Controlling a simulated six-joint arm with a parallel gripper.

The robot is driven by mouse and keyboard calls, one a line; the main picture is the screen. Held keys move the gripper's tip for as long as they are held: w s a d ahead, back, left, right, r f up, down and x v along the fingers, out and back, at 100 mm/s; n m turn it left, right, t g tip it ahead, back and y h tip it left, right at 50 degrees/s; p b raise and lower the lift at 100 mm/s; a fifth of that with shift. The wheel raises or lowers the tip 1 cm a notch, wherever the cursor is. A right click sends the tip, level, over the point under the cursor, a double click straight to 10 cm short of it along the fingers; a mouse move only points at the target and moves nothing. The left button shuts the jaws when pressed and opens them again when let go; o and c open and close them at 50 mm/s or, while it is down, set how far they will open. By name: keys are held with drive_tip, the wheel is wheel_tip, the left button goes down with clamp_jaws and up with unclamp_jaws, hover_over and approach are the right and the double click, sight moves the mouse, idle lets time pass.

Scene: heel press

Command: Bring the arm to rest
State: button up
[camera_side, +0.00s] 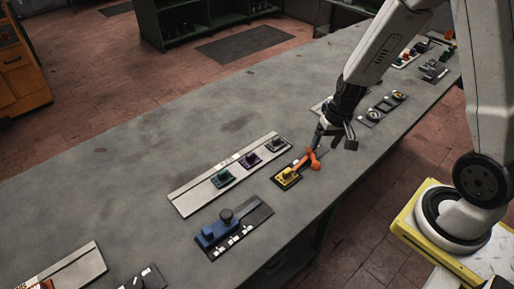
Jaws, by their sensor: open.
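My gripper (331,146) hangs from the arm over the right half of the grey table (110,165). It is open, with dark jaws angled down. An orange-handled device with a yellow base (287,177) sits just below and left of it. The orange part (312,158) lies right by the fingertips; I cannot tell whether they touch. Nothing shows clearly held between the jaws.
A pale rail with several small units (200,194) lies left of the gripper. A blue device on a dark plate (221,231) stands nearer the front. Dark plates with round parts (381,106) lie behind the gripper. The table's far left is clear.

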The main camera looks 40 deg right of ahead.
drive_tip(key=s+a+r+n, duration=0.2)
drive_tip(key=a+r, duration=0.1)
drive_tip(key=r, duration=0.1)
drive_tip(key=s+a+r+n+t+h, duration=0.1)
drive_tip(key=s+a+r+n, duration=0.2)
drive_tip(key=r, duration=0.2)
drive_tip(key=shift+h, duration=0.3)
drive_tip(key=shift+o, duration=0.2)
drive_tip(key=shift+w+a, duration=0.1)
drive_tip(key=shift+w, duration=0.05)
